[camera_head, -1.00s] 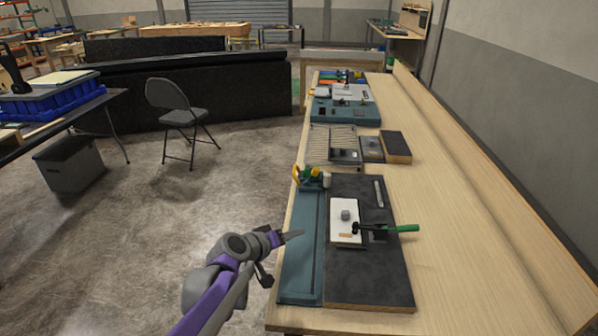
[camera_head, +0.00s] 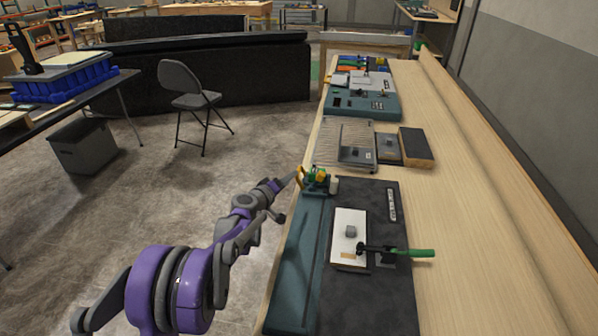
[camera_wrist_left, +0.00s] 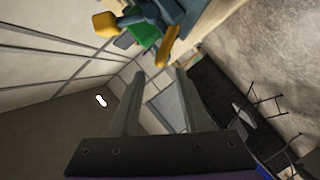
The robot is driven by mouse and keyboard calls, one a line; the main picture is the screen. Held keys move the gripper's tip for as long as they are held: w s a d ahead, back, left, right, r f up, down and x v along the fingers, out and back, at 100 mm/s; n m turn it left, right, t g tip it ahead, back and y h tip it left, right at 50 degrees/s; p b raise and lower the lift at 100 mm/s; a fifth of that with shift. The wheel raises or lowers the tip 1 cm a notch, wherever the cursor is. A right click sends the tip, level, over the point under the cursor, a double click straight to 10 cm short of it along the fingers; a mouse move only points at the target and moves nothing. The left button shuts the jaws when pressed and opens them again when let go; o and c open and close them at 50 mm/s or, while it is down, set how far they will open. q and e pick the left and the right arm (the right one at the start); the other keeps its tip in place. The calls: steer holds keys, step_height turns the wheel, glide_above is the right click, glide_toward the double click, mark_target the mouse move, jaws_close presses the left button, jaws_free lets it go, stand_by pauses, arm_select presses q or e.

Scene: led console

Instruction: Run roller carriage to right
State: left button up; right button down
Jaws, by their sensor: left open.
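The roller carriage (camera_head: 318,180), with yellow, green and white parts, sits at the far end of the teal track (camera_head: 296,275) along the table's left edge. Its yellow, green and blue parts also show in the left wrist view (camera_wrist_left: 146,36), at the top. My left gripper (camera_head: 290,182) is beside the carriage's left side, close to its yellow part. In the left wrist view its two fingers (camera_wrist_left: 153,78) are apart with nothing between them. I cannot tell whether a finger touches the carriage. My right gripper is not in view.
A dark board to the right of the track carries a white plate (camera_head: 349,225) and a black clamp with a green handle (camera_head: 415,253). A ribbed grey panel (camera_head: 345,140) and a teal console (camera_head: 365,106) lie beyond. The table's right side is clear.

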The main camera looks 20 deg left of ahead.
arm_select(q)
steer(key=x, duration=0.7)
steer(key=shift+f, duration=0.1)
jaws_close()
stand_by(1.2)
